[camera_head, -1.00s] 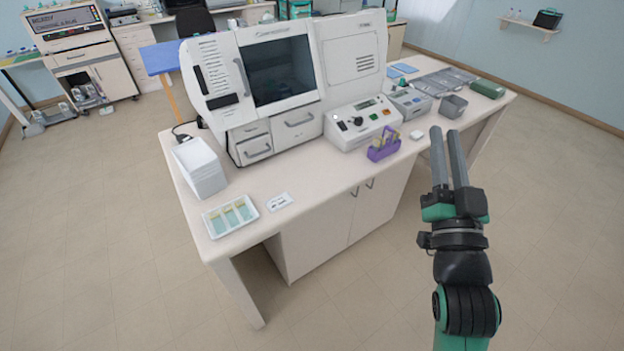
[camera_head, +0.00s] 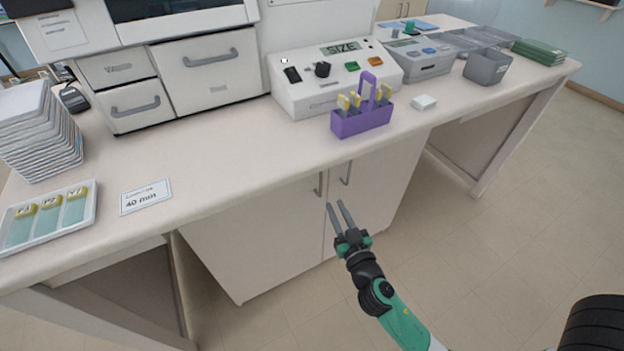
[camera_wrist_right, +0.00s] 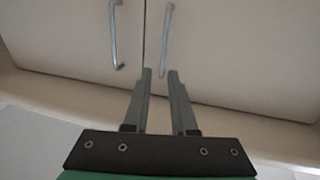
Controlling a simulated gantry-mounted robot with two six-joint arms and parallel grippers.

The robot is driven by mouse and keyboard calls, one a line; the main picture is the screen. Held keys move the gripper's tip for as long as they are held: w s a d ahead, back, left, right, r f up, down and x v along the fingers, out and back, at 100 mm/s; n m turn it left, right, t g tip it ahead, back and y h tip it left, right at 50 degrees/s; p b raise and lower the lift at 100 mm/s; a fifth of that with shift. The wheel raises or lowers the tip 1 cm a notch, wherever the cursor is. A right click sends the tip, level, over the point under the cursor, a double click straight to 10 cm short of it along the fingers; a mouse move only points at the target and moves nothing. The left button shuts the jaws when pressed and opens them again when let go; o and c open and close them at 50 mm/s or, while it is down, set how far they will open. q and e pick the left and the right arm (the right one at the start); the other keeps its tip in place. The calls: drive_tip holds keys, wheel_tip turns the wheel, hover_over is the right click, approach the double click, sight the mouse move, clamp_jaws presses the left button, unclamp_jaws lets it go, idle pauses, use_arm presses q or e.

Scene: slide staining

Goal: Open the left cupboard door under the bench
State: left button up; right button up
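The pale left cupboard door (camera_head: 255,240) under the bench is closed, with a grey vertical handle (camera_head: 318,184) near its upper right edge. The right door (camera_head: 385,185) is also closed, with its handle (camera_head: 346,173) beside the seam. My right gripper (camera_head: 334,204) is open and empty, its fingers pointing toward the doors just below the two handles in the picture. In the right wrist view the open fingers (camera_wrist_right: 160,72) are near the seam, with a handle (camera_wrist_right: 113,35) on either side of it. I cannot tell whether they touch anything. My left gripper is not in view.
The bench top (camera_head: 240,170) overhangs the doors. On it stand a purple slide rack (camera_head: 362,122), a control box (camera_head: 330,95), a slide tray (camera_head: 95,215) and a label card (camera_head: 146,197). Open floor (camera_head: 500,260) lies in front and to the right.

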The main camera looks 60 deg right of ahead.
sight(321, 181)
drive_tip(key=x, duration=1.1)
drive_tip(key=shift+w+a+r, duration=0.1)
drive_tip(key=shift+w, duration=0.15)
clamp_jaws()
idle(0.9)
